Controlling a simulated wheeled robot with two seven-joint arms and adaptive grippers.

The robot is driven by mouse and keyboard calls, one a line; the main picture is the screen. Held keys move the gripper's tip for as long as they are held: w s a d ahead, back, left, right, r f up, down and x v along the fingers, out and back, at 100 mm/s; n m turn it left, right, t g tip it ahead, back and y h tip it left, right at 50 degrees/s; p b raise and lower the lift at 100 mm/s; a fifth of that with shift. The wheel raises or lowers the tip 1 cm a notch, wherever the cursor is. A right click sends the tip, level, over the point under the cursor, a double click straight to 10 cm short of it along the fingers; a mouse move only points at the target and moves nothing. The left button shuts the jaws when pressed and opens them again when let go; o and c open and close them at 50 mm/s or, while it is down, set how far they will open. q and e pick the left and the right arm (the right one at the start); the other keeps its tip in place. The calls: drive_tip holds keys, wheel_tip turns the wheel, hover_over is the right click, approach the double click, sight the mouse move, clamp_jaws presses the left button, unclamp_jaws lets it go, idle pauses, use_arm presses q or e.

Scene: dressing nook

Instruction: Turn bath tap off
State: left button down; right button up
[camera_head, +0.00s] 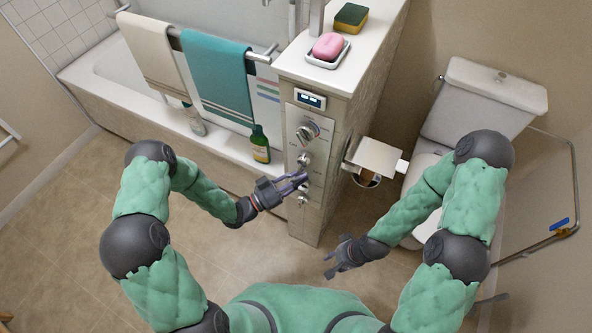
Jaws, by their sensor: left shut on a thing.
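The tap panel (291,139) is on the front end of a low wall beside the bath (112,75). It carries a large round dial (307,133) with a coloured mark, and smaller metal knobs below it, including an upper one (304,160) and a lower one (303,200). My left gripper (297,181) is at the panel, between those two small knobs, shut on a small tap knob that its fingers largely hide. Which knob is the bath tap's, and whether water runs, I cannot tell. My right gripper (328,265) is open and empty, low in front of the wall.
A green bottle (260,146) and a pale bottle (195,122) stand on the bath's edge. Towels (217,72) hang above. The wall top holds pink soap (327,46) and a sponge (350,17). A paper holder (376,157) and toilet (480,105) are right.

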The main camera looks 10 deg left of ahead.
use_arm(q)
drive_tip(key=shift+s+d+n+t+b, duration=0.1)
drive_tip(key=shift+d+n+t+b, duration=0.25)
drive_tip(key=shift+n+t, duration=0.25)
drive_tip(key=shift+n, duration=0.3)
drive_tip(key=c, duration=1.1)
unclamp_jaws()
drive_tip(key=shift+s, duration=0.1)
drive_tip(key=v, duration=1.2)
drive_tip(key=shift+f, duration=0.1)
